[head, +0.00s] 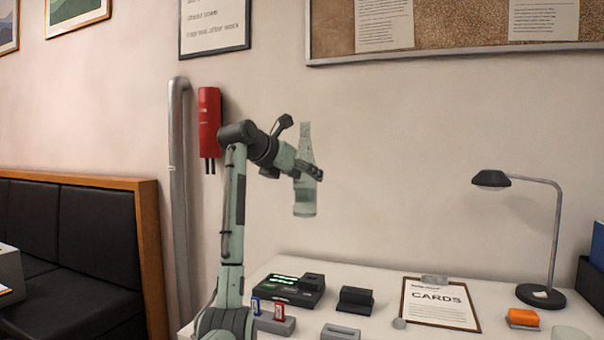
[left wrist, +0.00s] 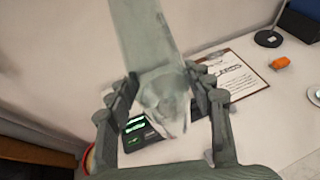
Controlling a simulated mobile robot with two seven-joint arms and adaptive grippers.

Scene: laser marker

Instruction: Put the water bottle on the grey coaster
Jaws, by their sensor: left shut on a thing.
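The water bottle (head: 305,202) is clear and pale green, with a narrow neck. It is upright in the air above the white desk. My left gripper (head: 308,172) is shut on its middle. In the left wrist view, the bottle (left wrist: 145,38) stands between the two fingers of the gripper (left wrist: 164,82). A pale grey-green round thing (head: 570,333) lies at the desk's front right, cut by the lower edge of the head view. I cannot tell if it is the grey coaster. My right gripper is not in view.
The white desk (head: 385,281) bears a black device with a green display (head: 290,289), a dark block (head: 355,299), a CARDS clipboard (head: 440,304), an orange block (head: 522,317) and a black lamp (head: 541,296).

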